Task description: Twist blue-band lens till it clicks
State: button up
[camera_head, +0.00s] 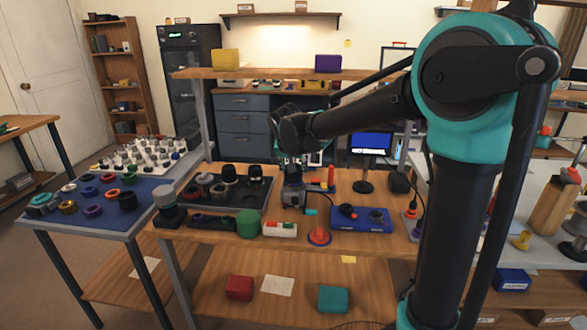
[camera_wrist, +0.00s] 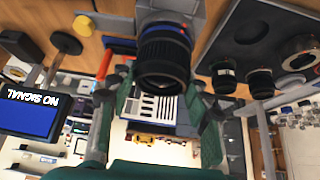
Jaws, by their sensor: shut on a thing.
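The blue-band lens (camera_wrist: 164,56) is a dark ribbed barrel with a thin blue ring near its far end. In the wrist view it stands between the fingers of my gripper (camera_wrist: 163,90), which is shut on it. The far end of the lens meets a grey body (camera_wrist: 190,12); whether it is seated there I cannot tell. In the head view my gripper (camera_head: 291,163) points down over this grey body (camera_head: 293,196) on the wooden bench. The lens is small and mostly hidden by my gripper there.
A dark tray (camera_head: 262,190) with several black lenses lies left of the gripper. A monitor (camera_head: 371,145) stands behind right. A green cylinder (camera_head: 248,223) stands front left.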

jog(key=shift+m, duration=0.4)
jog(key=shift+m+h, duration=0.9)
jog(key=shift+m, duration=0.4)
jog(key=shift+g, duration=0.3)
jog(key=shift+m+h, duration=0.3)
jog(key=shift+m, duration=0.3)
grip_shut()
jog(key=o, duration=1.4)
grip_release()
jog(key=v, duration=1.2)
jog(key=shift+r, duration=0.1)
